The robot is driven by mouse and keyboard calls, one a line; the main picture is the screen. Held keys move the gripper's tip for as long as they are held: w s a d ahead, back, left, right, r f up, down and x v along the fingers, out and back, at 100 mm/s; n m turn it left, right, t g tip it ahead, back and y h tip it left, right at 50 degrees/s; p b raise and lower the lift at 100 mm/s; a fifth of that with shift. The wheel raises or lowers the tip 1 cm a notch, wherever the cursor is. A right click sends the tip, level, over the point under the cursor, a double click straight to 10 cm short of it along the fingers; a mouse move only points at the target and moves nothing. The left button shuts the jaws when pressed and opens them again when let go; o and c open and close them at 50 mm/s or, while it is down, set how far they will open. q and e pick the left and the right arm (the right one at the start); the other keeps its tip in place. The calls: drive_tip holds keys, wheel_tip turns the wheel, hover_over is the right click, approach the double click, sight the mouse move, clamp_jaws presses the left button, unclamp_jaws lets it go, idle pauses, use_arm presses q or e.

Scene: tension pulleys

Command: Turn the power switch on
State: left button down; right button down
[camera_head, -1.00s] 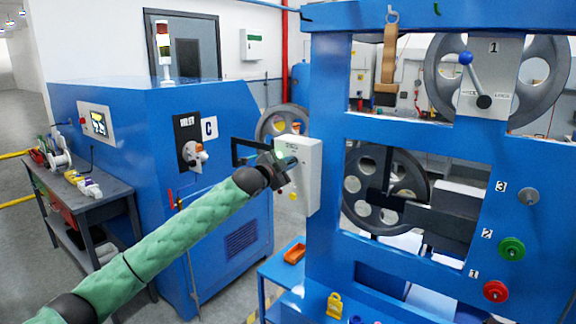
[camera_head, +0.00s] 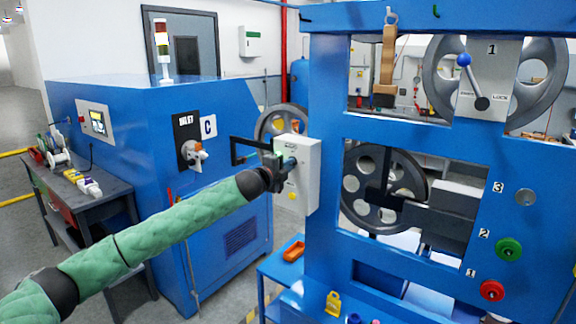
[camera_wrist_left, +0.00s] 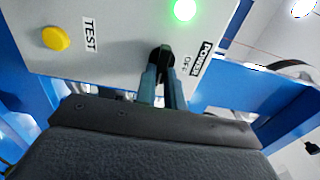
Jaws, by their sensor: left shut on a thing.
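A light grey control box (camera_head: 310,172) is fixed to the left side of the blue frame. In the left wrist view its panel (camera_wrist_left: 120,55) carries a black power switch (camera_wrist_left: 160,54), beside a label reading POWER and OFF (camera_wrist_left: 195,60). A lit green lamp (camera_wrist_left: 185,9) is above the switch, and a yellow button (camera_wrist_left: 56,38) sits by a TEST label. My left gripper (camera_head: 286,162) is at the box's front face. In the left wrist view its fingers (camera_wrist_left: 162,78) are closed around the switch and partly hide it. My right gripper is out of view.
The blue frame (camera_head: 325,110) with large grey wheels (camera_head: 385,190) stands to the right of the box. A blue cabinet (camera_head: 110,130) and a workbench (camera_head: 85,200) are on the left.

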use_arm(q)
drive_tip(key=shift+f, duration=0.1)
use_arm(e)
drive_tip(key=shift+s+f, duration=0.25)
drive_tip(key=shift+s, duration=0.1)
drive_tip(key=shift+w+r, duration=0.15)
use_arm(q)
drive_tip(key=c, duration=1.5)
unclamp_jaws()
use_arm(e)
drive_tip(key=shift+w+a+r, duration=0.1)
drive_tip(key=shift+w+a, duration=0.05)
